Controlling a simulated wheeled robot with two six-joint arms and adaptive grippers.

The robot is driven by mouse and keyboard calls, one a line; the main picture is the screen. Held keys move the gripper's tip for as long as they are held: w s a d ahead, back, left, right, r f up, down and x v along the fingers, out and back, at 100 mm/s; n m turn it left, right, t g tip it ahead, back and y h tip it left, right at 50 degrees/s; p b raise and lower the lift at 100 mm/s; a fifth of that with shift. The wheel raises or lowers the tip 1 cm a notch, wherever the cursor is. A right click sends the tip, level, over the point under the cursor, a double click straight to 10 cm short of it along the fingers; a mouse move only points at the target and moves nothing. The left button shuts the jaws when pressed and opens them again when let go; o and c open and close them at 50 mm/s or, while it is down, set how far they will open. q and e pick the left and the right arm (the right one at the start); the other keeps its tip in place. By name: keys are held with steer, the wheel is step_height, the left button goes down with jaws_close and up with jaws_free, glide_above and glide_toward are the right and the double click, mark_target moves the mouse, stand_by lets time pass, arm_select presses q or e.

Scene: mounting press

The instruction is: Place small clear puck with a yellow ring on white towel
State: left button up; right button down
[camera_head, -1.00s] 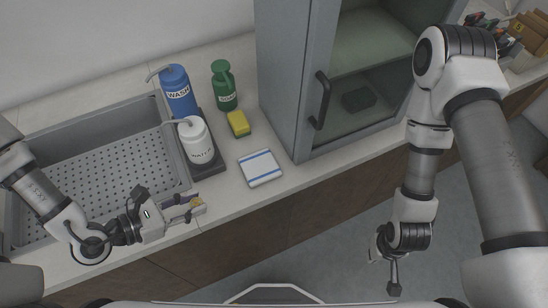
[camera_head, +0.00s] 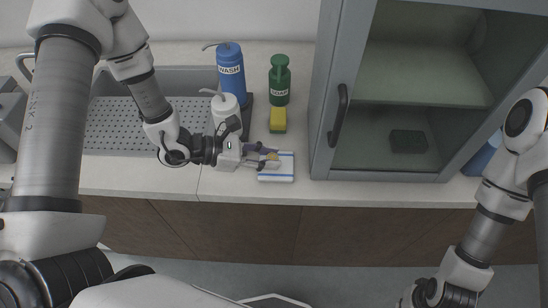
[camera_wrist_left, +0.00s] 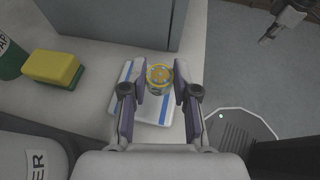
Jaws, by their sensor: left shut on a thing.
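The small clear puck with a yellow ring (camera_wrist_left: 159,76) is between the fingertips of my left gripper (camera_wrist_left: 160,88). In the head view my left gripper (camera_head: 272,158) is over the white towel (camera_head: 276,177), which has blue stripes and lies on the counter. In the left wrist view the towel (camera_wrist_left: 151,112) shows beneath the puck and fingers. I cannot tell whether the puck touches the towel. My right gripper (camera_wrist_left: 268,38) shows small at the top right of the left wrist view; its jaw state is unclear.
A yellow and green sponge (camera_head: 278,119), a green soap bottle (camera_head: 279,80), a blue wash bottle (camera_head: 231,75) and a white water bottle (camera_head: 224,106) stand behind the towel. The cabinet (camera_head: 327,125) is to the right, the sink (camera_head: 115,122) to the left.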

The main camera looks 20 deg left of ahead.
mark_target(272, 158)
arm_select(q)
steer(key=shift+w+d, duration=0.2)
steer(key=shift+w, duration=0.95)
step_height(272, 158, down, 3)
steer(key=shift+f+p, duration=0.15)
steer(key=shift+p, duration=0.6)
steer(key=shift+f, duration=0.3)
steer(key=shift+s+f, duration=0.1)
steer(key=o, duration=1)
